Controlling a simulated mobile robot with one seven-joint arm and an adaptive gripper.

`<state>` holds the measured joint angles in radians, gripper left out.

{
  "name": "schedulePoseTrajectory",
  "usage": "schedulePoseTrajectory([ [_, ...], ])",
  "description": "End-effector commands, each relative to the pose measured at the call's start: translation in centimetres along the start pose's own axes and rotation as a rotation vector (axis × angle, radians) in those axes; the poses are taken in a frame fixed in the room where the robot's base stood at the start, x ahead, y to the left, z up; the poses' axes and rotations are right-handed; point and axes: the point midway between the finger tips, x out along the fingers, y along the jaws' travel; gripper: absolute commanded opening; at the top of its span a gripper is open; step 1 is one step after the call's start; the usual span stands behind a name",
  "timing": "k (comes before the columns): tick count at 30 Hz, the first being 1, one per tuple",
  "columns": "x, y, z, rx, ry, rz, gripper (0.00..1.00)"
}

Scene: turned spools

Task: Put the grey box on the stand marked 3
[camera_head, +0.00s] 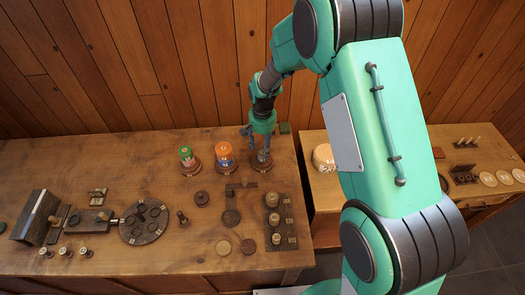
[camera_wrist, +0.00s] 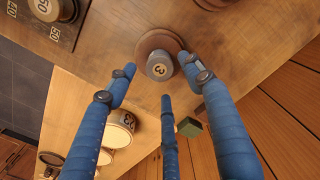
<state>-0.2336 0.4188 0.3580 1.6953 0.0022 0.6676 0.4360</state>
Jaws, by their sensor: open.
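A round brown stand (camera_wrist: 154,42) is at the top middle of the wrist view. On it is a grey round piece (camera_wrist: 158,68) with a pale disc marked 3. I cannot tell whether this piece is the grey box or part of the stand. In the head view the stand (camera_head: 262,168) is the rightmost of a row of three, partly hidden by my gripper (camera_head: 261,138). My gripper, also in the wrist view (camera_wrist: 161,76), is open, with its three blue fingers spread above and around the grey piece.
A stand with an orange container (camera_head: 224,151) is close on the left, and one with a green container (camera_head: 186,154) is further left. A small dark green block (camera_head: 285,128) is at the table's back right corner. A gap separates the right table (camera_head: 320,190).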

Motion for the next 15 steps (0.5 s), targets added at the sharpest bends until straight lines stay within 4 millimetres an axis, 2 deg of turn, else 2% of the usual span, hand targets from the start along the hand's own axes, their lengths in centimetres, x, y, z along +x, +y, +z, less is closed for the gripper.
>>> schedulePoseTrajectory([
  [3, -2.3, 0.0, -0.1, 0.000, 0.003, -0.001, 0.52],
  [9, -5.3, 0.0, 0.0, 0.000, 0.001, 0.000, 0.52],
  [15, -7.0, 0.0, 0.0, 0.000, -0.001, 0.000, 0.52],
])
